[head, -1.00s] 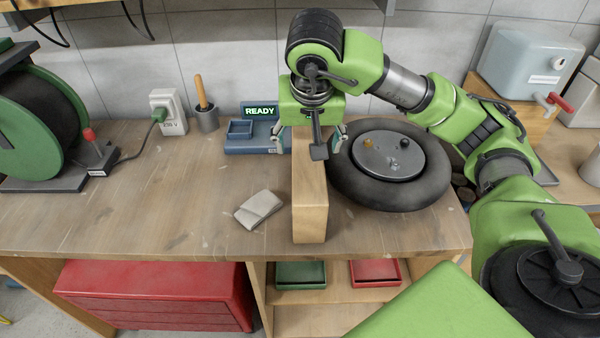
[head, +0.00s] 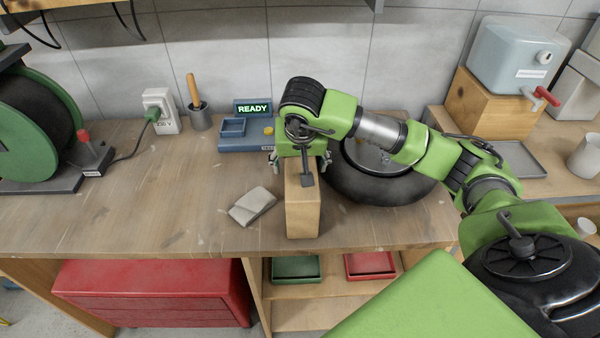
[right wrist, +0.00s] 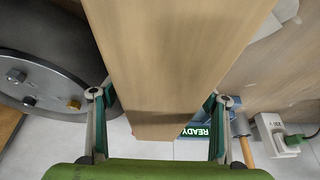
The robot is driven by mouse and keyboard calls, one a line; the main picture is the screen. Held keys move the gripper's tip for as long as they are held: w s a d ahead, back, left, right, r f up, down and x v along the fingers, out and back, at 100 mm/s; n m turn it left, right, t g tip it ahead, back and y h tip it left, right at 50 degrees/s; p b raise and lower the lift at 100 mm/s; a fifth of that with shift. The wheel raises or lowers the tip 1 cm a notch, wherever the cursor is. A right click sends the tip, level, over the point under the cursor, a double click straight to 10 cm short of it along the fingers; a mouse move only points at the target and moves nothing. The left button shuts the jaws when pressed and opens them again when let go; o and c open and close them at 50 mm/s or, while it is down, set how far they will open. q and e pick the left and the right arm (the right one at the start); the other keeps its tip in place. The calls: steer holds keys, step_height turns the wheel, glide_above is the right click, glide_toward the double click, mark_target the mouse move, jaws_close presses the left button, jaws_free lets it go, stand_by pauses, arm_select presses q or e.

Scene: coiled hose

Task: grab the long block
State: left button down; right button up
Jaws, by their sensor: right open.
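The long block (head: 303,213) is a light wooden bar lying on the workbench, its near end facing me. My right gripper (head: 300,160) is over its far part, pointing down. In the right wrist view the long block (right wrist: 170,60) runs between the two fingers of the open gripper (right wrist: 160,105), with one finger on each side. Whether the fingers touch its sides I cannot tell. The arm hides the block's far part in the head view. My left gripper is not in view.
A blue tray with a READY display (head: 253,107) stands behind. A green reel (head: 35,130) is at far left. The bench's left middle is clear.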

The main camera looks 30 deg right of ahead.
steer(key=shift+f, duration=0.15)
steer(key=c, duration=1.7)
steer(key=shift+w+d, duration=0.1)
steer(key=shift+w, duration=0.05)
jaws_close()
steer(key=shift+r, duration=0.25)
